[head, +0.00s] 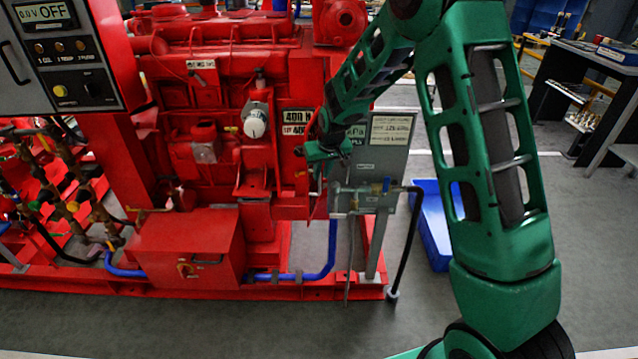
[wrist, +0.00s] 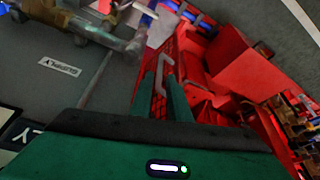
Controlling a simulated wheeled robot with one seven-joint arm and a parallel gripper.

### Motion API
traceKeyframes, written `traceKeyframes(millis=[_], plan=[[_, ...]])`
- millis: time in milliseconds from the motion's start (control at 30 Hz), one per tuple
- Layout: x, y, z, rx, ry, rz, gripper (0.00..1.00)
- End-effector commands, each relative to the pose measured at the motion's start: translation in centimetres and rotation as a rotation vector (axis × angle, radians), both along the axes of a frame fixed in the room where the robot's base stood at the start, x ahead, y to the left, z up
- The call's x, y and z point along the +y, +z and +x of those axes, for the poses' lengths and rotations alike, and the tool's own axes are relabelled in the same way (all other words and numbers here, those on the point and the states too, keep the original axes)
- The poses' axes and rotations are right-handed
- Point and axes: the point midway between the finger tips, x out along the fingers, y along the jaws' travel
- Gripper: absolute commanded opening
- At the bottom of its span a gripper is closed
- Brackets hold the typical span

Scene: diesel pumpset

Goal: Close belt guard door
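The belt guard door shows in the wrist view as a narrow red panel (wrist: 164,47) with dark slots. A pale bar handle (wrist: 163,72) stands on it. In the head view my gripper (head: 322,160) is at the right end of the red engine, beside the grey panel, and hides much of the door there. In the wrist view its two green fingers (wrist: 163,88) are apart, with the handle between and just beyond their tips. I cannot tell whether they touch it.
A grey gauge panel (head: 388,140) with a pipe and valve stands right of my gripper. A red box (head: 188,248) is at the engine's lower front. A blue tray (head: 432,225) lies on the floor behind my arm. A workbench (head: 590,80) is at the right.

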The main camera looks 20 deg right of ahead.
Motion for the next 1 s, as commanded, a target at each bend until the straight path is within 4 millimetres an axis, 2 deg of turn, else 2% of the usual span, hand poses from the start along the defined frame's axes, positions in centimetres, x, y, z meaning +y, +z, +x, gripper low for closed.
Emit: traceKeyframes(millis=[33, 200, 400, 767, 833, 1000], plan=[[0.0, -1.0, 0.3, 0.004, 0.0, 0.0, 0.16], [0.1, -3.4, 1.3, 0.003, 0.0, 0.0, 0.16], [0.1, -5.0, 2.0, 0.002, 0.0, 0.0, 0.16], [0.1, -5.3, 2.1, 0.001, 0.0, 0.0, 0.16], [0.1, -5.3, 2.1, 0.001, 0.0, 0.0, 0.0], [0.1, -5.3, 2.1, 0.0, 0.0, 0.0, 0.0]])
